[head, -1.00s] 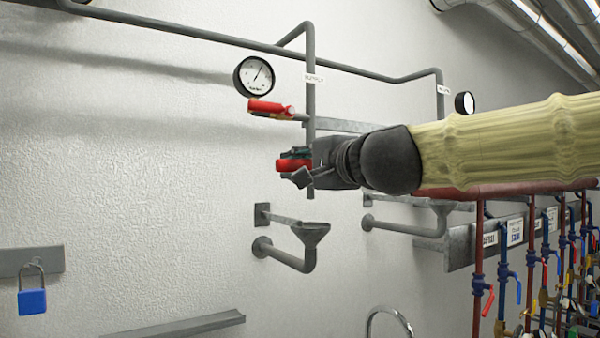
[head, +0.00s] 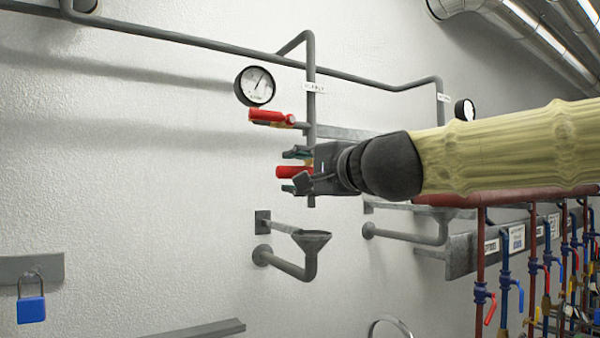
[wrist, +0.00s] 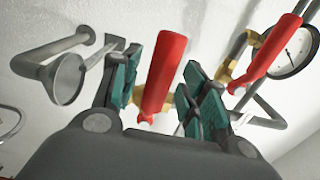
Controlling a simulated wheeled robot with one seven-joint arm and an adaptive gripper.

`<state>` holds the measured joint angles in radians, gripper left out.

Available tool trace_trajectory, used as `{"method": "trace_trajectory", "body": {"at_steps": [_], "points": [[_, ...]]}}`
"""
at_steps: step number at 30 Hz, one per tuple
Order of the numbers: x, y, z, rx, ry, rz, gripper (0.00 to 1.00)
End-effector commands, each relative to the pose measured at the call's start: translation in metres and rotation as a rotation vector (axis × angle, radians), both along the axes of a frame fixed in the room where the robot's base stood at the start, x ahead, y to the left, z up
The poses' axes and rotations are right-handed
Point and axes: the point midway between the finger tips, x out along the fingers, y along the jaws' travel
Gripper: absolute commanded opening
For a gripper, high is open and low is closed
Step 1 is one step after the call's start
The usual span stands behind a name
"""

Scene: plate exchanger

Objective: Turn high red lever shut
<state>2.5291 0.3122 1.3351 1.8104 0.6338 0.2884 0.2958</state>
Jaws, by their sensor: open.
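Two red levers with yellow valve bodies are on the grey vertical pipe. The upper red lever (head: 268,116) points left, just below the gauge; in the wrist view it is at the right (wrist: 272,46). The lower red lever (head: 291,172) also points left, roughly level. My gripper (head: 285,170) is around this lower lever, one teal finger above it and one below. In the wrist view the lower lever (wrist: 164,74) stands between the open fingers (wrist: 163,85), with a visible gap on the right side. The gripper body hides the lower valve.
A round gauge (head: 255,86) hangs above the upper lever. A grey funnel drain (head: 311,240) sits below my gripper. A second gauge (head: 465,110) and several red and blue pipes are to the right. The wall at left is mostly clear.

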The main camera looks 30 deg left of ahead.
Motion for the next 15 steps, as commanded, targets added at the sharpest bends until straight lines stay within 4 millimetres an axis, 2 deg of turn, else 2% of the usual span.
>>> {"method": "trace_trajectory", "body": {"at_steps": [8, 15], "points": [[-0.006, -0.012, 0.000, -0.001, -0.002, 0.000, 0.44], [-0.024, -0.045, 0.000, 0.000, -0.001, 0.000, 0.44]]}}
